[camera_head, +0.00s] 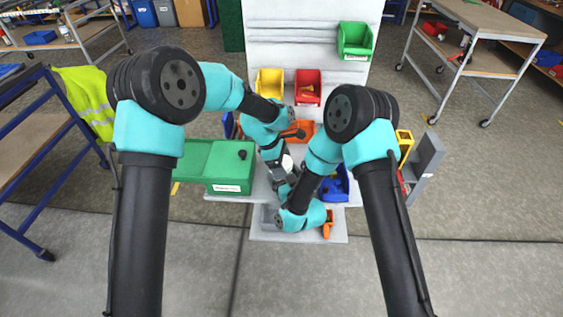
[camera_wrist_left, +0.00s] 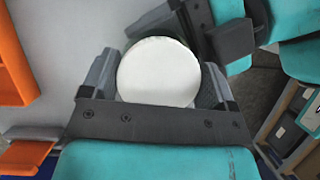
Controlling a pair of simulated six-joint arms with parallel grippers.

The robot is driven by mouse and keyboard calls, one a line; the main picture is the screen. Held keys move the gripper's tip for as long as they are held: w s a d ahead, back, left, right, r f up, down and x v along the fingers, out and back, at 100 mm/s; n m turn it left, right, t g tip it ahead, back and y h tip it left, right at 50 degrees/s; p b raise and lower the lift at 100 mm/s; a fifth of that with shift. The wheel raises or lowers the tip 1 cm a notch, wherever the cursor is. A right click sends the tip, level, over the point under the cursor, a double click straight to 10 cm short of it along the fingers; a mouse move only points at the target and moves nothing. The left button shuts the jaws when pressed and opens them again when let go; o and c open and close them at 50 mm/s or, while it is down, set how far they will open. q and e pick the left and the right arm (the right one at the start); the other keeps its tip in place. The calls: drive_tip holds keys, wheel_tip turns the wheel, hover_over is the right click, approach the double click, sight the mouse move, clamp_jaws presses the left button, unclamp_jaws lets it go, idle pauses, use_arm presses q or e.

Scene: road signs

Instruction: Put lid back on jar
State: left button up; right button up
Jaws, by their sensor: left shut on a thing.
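A white round lid (camera_wrist_left: 160,72) fills the space between the two fingers of my left gripper (camera_wrist_left: 160,85) in the left wrist view. The left gripper is shut on it. In the head view the lid is a small white patch (camera_head: 287,162) near the left gripper (camera_head: 284,172), among the crossed arms. No jar body can be made out; anything beneath the lid is hidden. In the left wrist view a dark part of my right gripper (camera_wrist_left: 205,28) reaches in from the upper right, close to the lid's upper edge. Its fingertips are not clear, and I cannot tell contact.
A green box (camera_head: 231,168) stands left of the arms. Yellow (camera_head: 270,80), red (camera_head: 308,85) and green (camera_head: 355,38) bins sit behind. A blue bin (camera_head: 335,185) is close on the right. A grey tray edge (camera_head: 300,237) lies in front. The arms crowd the middle.

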use_arm(q)
drive_tip(key=shift+a+f+m+g, duration=0.1)
drive_tip(key=shift+f+m+g, duration=0.1)
drive_tip(key=shift+m, duration=0.35)
drive_tip(key=shift+a+f+m+g, duration=0.1)
drive_tip(key=shift+m+g, duration=0.1)
drive_tip(key=shift+m, duration=0.35)
drive_tip(key=o, duration=0.9)
drive_tip(key=shift+d, duration=0.1)
drive_tip(key=shift+r, duration=0.1)
drive_tip(key=shift+r, duration=2.35)
